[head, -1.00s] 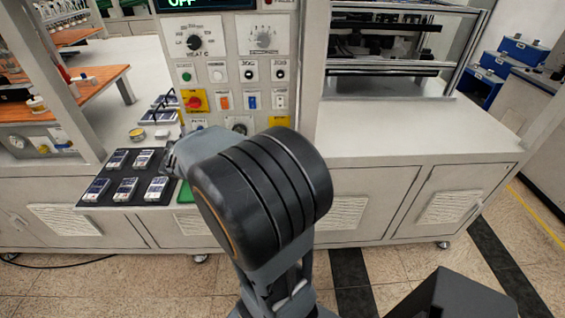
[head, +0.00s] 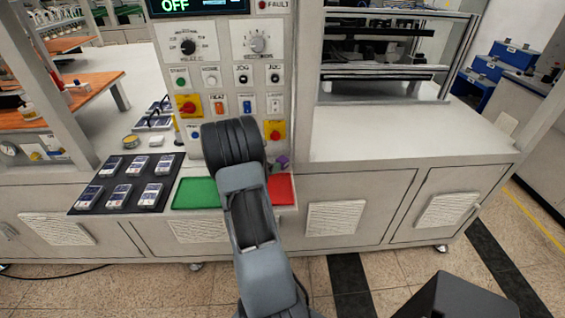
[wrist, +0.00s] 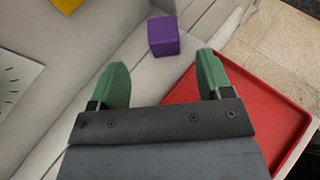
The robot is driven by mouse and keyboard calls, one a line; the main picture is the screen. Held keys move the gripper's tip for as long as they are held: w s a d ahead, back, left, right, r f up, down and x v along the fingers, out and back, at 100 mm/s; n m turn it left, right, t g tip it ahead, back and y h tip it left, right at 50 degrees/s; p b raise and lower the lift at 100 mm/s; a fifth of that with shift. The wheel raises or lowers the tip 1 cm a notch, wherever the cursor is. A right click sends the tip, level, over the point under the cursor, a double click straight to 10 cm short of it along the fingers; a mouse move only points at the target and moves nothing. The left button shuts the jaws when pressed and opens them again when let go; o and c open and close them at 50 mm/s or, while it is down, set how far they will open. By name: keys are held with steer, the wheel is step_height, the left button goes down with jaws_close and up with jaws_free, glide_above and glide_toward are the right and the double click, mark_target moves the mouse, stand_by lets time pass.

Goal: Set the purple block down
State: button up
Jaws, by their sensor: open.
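The purple block (wrist: 163,36) rests upright on the pale bench surface, near the base of the control panel and beside the red tray (wrist: 260,98). In the head view the block (head: 282,162) shows just right of my arm, behind the red tray (head: 282,190). My gripper (wrist: 162,62) is open in the wrist view, with its two green fingers apart and nothing between them. The block lies just beyond the fingertips, clear of both. In the head view my arm hides most of the gripper.
A green tray (head: 195,193) lies left of my arm. A black mat (head: 168,182) with several small devices is further left. The control panel (head: 215,75) with buttons and dials rises close behind. The bench top at right (head: 400,135) is clear.

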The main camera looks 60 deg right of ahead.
mark_target(280, 160)
steer(key=p+x, duration=0.1)
steer(key=x, duration=0.4)
steer(key=shift+s+a+p, duration=0.1)
steer(key=shift+s+p, duration=0.05)
steer(key=shift+p, duration=0.25)
steer(key=shift+s+d+f, duration=0.1)
steer(key=shift+d+f, duration=0.15)
steer(key=shift+d, duration=0.3)
steer(key=c, duration=1)
steer(key=shift+c, duration=0.6)
steer(key=shift+r, duration=0.15)
